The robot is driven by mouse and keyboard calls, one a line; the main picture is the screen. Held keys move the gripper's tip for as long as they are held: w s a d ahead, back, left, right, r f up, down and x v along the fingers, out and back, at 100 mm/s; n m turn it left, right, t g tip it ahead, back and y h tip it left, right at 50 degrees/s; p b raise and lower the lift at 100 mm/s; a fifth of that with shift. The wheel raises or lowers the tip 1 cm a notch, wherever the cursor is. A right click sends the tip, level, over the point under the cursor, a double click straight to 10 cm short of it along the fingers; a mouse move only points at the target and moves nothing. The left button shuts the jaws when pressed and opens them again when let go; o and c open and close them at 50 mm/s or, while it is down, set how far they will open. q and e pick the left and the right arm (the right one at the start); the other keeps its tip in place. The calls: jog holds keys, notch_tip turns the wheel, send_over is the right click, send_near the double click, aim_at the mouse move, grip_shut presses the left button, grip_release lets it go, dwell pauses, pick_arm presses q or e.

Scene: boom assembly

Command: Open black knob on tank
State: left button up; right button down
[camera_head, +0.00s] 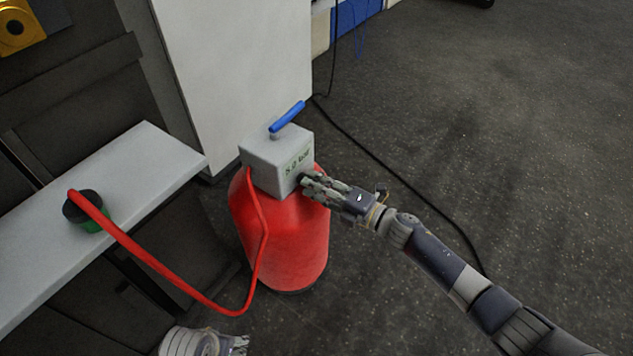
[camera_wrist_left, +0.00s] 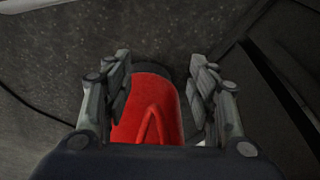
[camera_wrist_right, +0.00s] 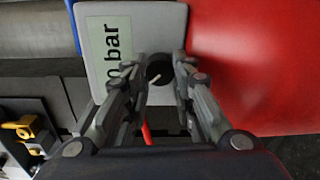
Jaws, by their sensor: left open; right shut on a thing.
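The red tank (camera_head: 292,243) stands on the floor with a grey box (camera_head: 275,160) on top. A blue handle (camera_head: 287,117) rises from the box. The black knob (camera_wrist_right: 159,69) sits on the box's face beside the "bar" label, with a pale mark on it. My right gripper (camera_head: 307,183) reaches the box from the right and is shut on the knob, its fingers on either side; in the head view the fingers mostly cover it. My left gripper (camera_wrist_left: 160,88) is open and empty, low in front of the tank, which shows between its fingers in the left wrist view.
A red hose (camera_head: 160,268) runs from the box, down past the tank, to a black and green fitting (camera_head: 84,208) on the white bench (camera_head: 150,160). A white cabinet (camera_head: 240,70) stands behind. A black cable (camera_head: 385,160) lies on the open floor at right.

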jog(key=m+p, duration=0.2)
jog(key=m, duration=0.7)
jog(key=shift+p, duration=0.3)
jog(key=m, duration=0.3)
jog(key=shift+w, duration=0.1)
pick_arm(q)
jog(key=s+f, duration=0.3)
jog(key=f, duration=0.8)
jog(key=shift+s+a+f+g+p, duration=0.25)
jog(key=shift+s+f+g+p, duration=0.1)
jog(key=shift+s+g+p, duration=0.05)
pick_arm(e)
jog(key=shift+m+y, duration=0.3)
jog(key=shift+m, duration=1.4)
pick_arm(q)
jog(key=shift+s+f, duration=0.2)
pick_arm(e)
jog(key=shift+f, duration=0.1)
jog(key=c, duration=1.3)
grip_release()
pick_arm(q)
jog(key=shift+w, duration=0.1)
